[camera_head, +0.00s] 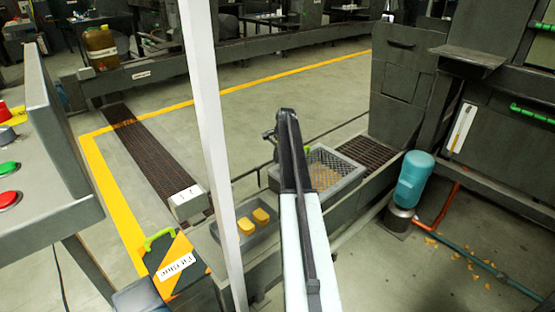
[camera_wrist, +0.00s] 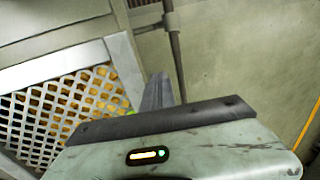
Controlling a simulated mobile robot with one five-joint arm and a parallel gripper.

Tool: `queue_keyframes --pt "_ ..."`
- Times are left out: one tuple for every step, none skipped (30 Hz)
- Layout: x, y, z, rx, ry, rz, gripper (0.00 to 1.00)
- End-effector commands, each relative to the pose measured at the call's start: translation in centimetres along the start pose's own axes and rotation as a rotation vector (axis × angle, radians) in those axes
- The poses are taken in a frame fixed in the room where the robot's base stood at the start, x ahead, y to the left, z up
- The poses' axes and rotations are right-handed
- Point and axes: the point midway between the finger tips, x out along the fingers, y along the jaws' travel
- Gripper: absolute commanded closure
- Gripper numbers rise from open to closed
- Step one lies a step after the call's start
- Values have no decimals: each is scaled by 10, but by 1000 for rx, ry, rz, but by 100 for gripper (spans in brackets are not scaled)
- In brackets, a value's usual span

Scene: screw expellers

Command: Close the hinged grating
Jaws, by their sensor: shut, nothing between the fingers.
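Two dark brown gratings show in the head view. A long one (camera_head: 150,150) lies in the floor channel at left, looking flat. A shorter one (camera_head: 368,151) lies on the trough at right, behind the crate. I cannot tell which is hinged, and no raised grating is clear. My gripper (camera_head: 269,134) is small and partly hidden at the far end of my arm, above the trough near the crate's left end. In the wrist view its dark finger (camera_wrist: 157,94) points up the picture, shut and empty, beside a pale lattice wall.
A grey crate (camera_head: 350,178) with tan bits stands right of my arm; its lattice shows in the wrist view (camera_wrist: 60,105). A tray (camera_head: 231,229) holds yellow blocks. A white post (camera_head: 214,130) stands left of my arm. A blue motor (camera_head: 411,180) stands at right.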

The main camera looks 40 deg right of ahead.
Motion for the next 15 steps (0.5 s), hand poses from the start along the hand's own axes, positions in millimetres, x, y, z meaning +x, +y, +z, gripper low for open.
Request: queue_keyframes --pt "0 0 0 0 0 0 100" --pt "0 0 0 0 0 0 100" --pt "0 0 0 0 0 0 100" --pt "0 0 0 0 0 0 100" --pt "0 0 0 0 0 0 100" --pt "0 0 0 1 0 0 100" --pt "-1 0 0 1 0 0 100" --pt "-2 0 0 1 0 0 100" --pt "-4 0 0 1 0 0 100" --pt "-6 0 0 1 0 0 100" --pt "-9 0 0 1 0 0 100" --pt "-13 0 0 1 0 0 100" --pt "-18 -1 0 1 0 0 100" --pt "-22 -1 0 1 0 0 100" --pt "-30 -1 0 1 0 0 100"
